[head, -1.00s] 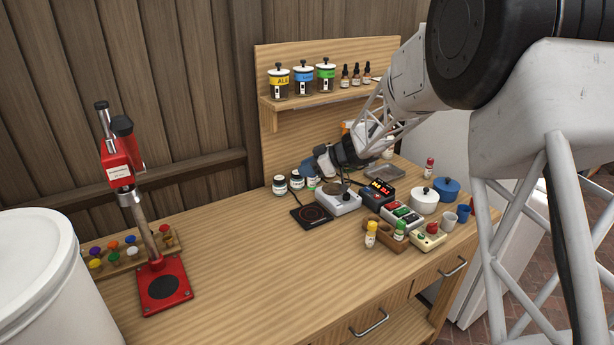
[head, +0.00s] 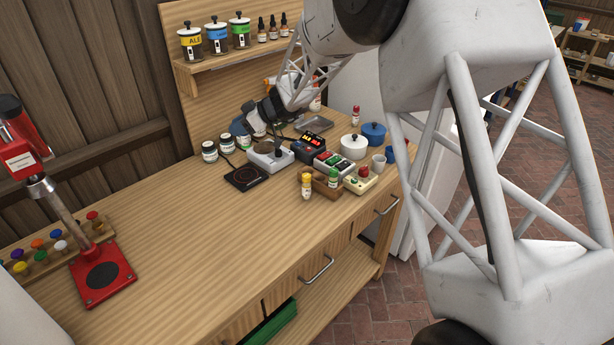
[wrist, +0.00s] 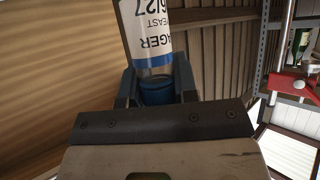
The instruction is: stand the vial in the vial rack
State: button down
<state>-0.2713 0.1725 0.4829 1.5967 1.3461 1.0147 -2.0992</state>
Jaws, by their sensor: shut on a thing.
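My gripper (wrist: 157,88) is shut on a vial (wrist: 152,42) in the wrist view. The vial has a blue cap and a white-and-blue label reading LAGER YEAST. Its cap end sits between the fingers. In the head view my gripper (head: 248,118) is above the back of the bench, behind the small white scale (head: 268,160); the held vial cannot be made out clearly there. A small brown wooden rack (head: 321,187), seemingly the vial rack, stands near the bench's front edge, right of the gripper. A yellow-capped vial (head: 306,187) and a green-capped vial (head: 333,178) stand at it.
White-lidded jars (head: 209,151) and a black hot plate (head: 245,177) stand left of the scale. A dark box with a red display (head: 309,146), pots (head: 354,147) and cups (head: 378,162) crowd the right. The bench's left middle is clear.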

jog(key=w+d+r+m+t+h, duration=0.15)
jog(key=d+m+t+h, duration=0.3)
jog(key=d, duration=0.65)
jog(key=w+d+m+t+h, duration=0.25)
jog(key=d+m, duration=0.35)
jog(key=d, duration=0.4)
jog(key=w+d+r+m+t+h, duration=0.15)
jog(key=d+m+t+h, duration=0.35)
jog(key=d, duration=0.6)
jog(key=s+a+f+m+g+h, duration=0.1)
jog(key=s+a+f+m+h, duration=0.1)
jog(key=s+a+m+h, duration=0.1)
jog(key=s+a+f+m+g+h, duration=0.2)
jog(key=s+a+f+m+h, duration=0.1)
jog(key=s+m+h, duration=0.2)
jog(key=shift+s+a+f+m+g, duration=0.3)
jog(key=shift+s+m, duration=0.65)
jog(key=shift+s, duration=0.25)
jog(key=shift+f, duration=1.95)
